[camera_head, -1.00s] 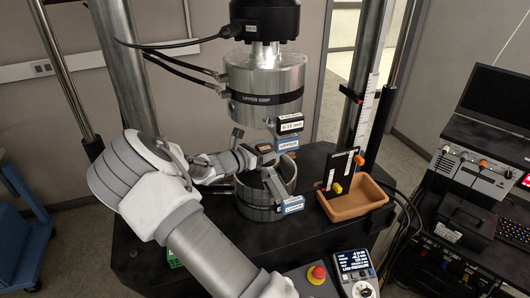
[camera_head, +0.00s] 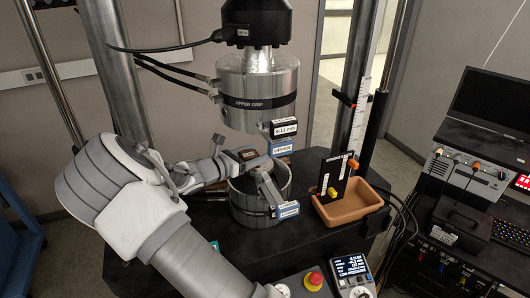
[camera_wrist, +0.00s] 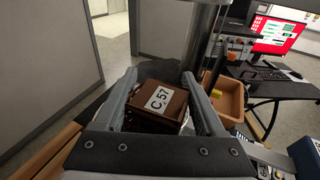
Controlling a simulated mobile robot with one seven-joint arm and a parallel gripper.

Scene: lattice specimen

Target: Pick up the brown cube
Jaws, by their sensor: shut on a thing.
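The brown cube (camera_wrist: 158,104) carries a white label reading "C-57" and sits between the two grey fingers of my gripper (camera_wrist: 160,80) in the wrist view. The gripper is shut on it. The fingers hide part of the cube there.
The upper grip cylinder (camera_head: 257,85) hangs close above. A tan tray (camera_head: 350,211) stands to the right, with a black panel (camera_head: 333,172) in it. A red-buttoned control box (camera_head: 315,281) is in front. A laptop (camera_head: 496,105) stands far right.

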